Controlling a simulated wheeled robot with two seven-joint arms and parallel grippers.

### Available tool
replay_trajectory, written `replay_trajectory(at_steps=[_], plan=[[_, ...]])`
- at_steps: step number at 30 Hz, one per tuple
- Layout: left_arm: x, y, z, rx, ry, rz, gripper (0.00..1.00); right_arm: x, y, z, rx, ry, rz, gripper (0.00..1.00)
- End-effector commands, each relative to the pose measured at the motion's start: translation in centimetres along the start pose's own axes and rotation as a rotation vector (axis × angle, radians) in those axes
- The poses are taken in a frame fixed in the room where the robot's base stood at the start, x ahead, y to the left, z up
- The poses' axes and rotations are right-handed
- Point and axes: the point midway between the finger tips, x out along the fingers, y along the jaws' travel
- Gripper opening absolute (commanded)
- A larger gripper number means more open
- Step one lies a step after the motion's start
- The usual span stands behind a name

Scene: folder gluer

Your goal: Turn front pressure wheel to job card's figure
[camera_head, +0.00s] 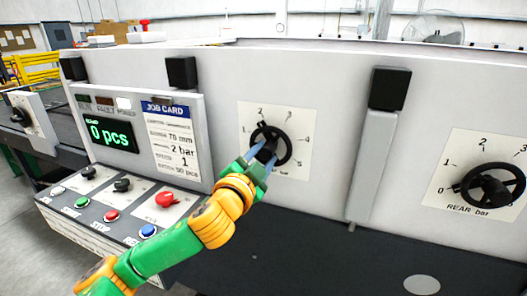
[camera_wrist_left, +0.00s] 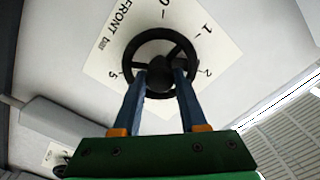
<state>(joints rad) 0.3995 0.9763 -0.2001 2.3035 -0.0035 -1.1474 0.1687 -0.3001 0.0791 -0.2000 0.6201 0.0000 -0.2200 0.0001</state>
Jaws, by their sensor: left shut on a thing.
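The front pressure wheel (camera_head: 284,147) is a black spoked handwheel on a pale dial plate (camera_head: 298,170) with figures around it, fixed to the machine's grey front panel. In the left wrist view the wheel (camera_wrist_left: 127,60) sits on the plate marked FRONT bar, with 0, 1, 2 and 5 readable. My left gripper (camera_head: 264,160) is shut on the wheel's hub, its two blue fingers (camera_wrist_left: 160,82) on either side of it. The wheel's exact setting cannot be told. The job card (camera_head: 172,135) shows 70 mm, 2 bar, 1 and 50 pcs; its small labels are blurred. My right gripper is not in view.
The REAR bar wheel (camera_head: 492,186) is on the panel at right. A grey vertical bar (camera_head: 372,165) stands between the two dials.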

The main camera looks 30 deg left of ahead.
Motion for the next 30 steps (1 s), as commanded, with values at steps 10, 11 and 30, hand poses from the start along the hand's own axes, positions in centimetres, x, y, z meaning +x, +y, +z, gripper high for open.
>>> replay_trajectory(at_steps=[10,11,30], plan=[[0.01,0.00,0.02,0.132,-0.001,0.001,0.00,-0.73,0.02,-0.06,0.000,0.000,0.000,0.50],[0.01,0.01,0.03,0.137,-0.001,0.002,0.00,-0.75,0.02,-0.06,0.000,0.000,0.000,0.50],[0.01,0.05,0.05,0.157,-0.001,0.001,0.69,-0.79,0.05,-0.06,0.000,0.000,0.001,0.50]])
